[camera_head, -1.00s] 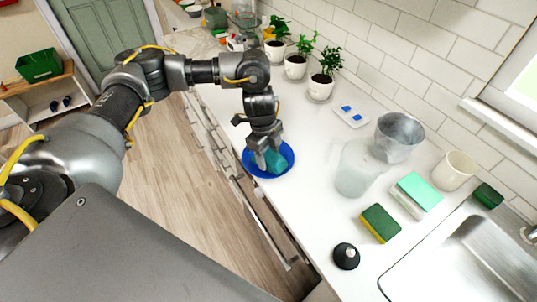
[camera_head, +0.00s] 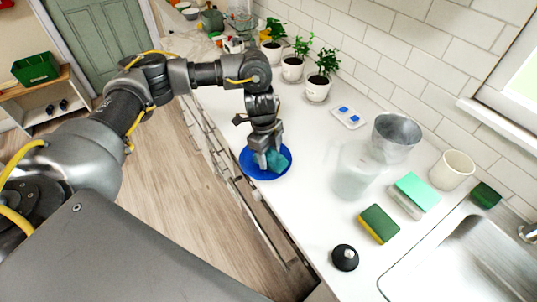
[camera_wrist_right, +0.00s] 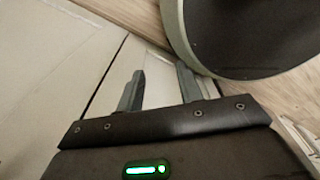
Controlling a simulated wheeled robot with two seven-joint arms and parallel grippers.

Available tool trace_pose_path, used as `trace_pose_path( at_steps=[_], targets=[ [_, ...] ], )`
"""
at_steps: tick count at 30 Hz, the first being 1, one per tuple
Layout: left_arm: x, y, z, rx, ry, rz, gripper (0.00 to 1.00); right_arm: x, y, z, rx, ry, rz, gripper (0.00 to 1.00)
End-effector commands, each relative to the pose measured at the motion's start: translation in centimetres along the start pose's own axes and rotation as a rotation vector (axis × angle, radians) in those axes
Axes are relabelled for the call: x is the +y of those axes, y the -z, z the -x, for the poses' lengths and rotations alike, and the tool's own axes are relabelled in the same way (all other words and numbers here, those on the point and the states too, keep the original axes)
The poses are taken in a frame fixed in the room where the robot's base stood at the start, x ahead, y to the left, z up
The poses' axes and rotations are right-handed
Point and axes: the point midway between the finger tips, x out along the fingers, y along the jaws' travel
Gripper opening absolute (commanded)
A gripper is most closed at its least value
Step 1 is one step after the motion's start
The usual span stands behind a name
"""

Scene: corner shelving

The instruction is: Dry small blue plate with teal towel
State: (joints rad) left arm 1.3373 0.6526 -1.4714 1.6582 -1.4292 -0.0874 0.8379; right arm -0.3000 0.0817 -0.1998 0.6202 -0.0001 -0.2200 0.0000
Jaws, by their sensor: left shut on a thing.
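The small blue plate (camera_head: 254,169) lies on the white counter near its front edge in the head view. The teal towel (camera_head: 278,160) is bunched on the plate, toward its right side. My left gripper (camera_head: 267,160) points down over the plate and is shut on the teal towel. Its fingers hide part of the towel and of the plate. My right gripper (camera_wrist_right: 160,82) shows only in the right wrist view, with its two fingers apart and nothing between them.
Potted plants (camera_head: 318,86) stand along the tiled wall. A clear container (camera_head: 355,170), a metal pot (camera_head: 397,137), a cream mug (camera_head: 452,170), sponges (camera_head: 379,224) and a black round object (camera_head: 345,257) stand to the right, before the sink (camera_head: 470,262). The counter just right of the plate is clear.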

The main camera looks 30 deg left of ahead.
Motion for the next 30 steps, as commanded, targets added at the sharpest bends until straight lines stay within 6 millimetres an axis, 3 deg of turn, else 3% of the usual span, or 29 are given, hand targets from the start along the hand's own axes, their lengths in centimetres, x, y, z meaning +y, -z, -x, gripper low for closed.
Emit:
trace_pose_path(
  at_steps=[9,30],
  targets=[
    [1.7,-0.1,0.0,0.0,-0.001,0.001,0.34,0.0,0.1,1.4,0.0,0.0,0.0,0.36],
    [3.4,0.7,-0.1,0.001,-0.003,0.001,0.34,-0.2,0.3,3.3,0.0,0.003,-0.001,0.36]
  ],
)
